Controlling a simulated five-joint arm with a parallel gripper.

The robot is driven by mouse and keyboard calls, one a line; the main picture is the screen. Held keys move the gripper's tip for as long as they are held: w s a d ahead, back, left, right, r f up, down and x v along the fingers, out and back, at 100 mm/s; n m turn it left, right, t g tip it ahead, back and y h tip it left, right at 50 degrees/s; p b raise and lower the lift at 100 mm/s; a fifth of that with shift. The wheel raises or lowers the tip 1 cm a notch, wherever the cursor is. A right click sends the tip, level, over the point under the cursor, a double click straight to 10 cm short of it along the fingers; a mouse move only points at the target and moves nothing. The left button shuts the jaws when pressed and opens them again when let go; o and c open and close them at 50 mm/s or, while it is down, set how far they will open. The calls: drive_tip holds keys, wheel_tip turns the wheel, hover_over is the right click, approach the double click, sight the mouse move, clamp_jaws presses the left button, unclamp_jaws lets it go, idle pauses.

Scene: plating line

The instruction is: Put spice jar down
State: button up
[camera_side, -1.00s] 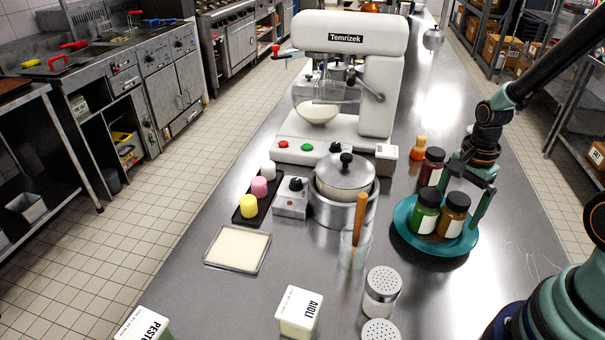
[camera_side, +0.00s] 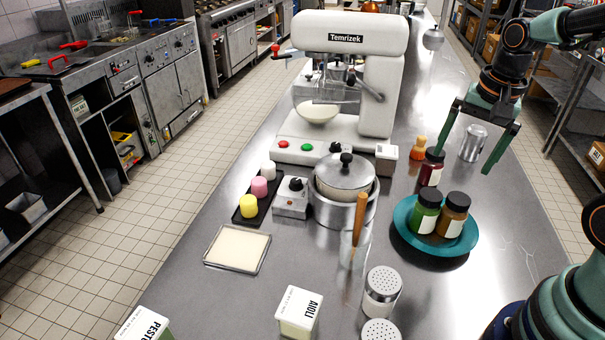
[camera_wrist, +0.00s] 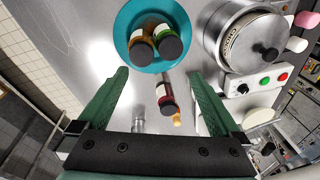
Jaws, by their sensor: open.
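The green-filled spice jar (camera_side: 426,215) and the brown-filled spice jar (camera_side: 454,217) stand upright side by side on the teal plate (camera_side: 467,256). In the wrist view the brown jar (camera_wrist: 141,48) and green jar (camera_wrist: 169,43) show from above. A dark red jar (camera_side: 431,170) stands on the counter just behind the plate, and it also shows in the wrist view (camera_wrist: 165,98). My gripper (camera_side: 462,162) is open and empty, raised above the counter behind the plate. In the wrist view its fingers (camera_wrist: 158,74) are wide apart.
An orange-topped bottle (camera_side: 418,148) is near the red jar. The pot (camera_side: 345,180), mixer (camera_side: 375,95) and shaker (camera_side: 381,293) stand left of the plate. The counter's right side is clear.

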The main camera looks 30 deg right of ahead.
drive_tip(key=a+r+n+t, duration=0.3)
drive_tip(key=a+r+n, duration=0.2)
drive_tip(key=n, duration=0.7)
drive_tip(key=shift+a+r+t, duration=0.3)
drive_tip(key=shift+a+t, duration=0.1)
drive_tip(key=shift+a, duration=0.55)
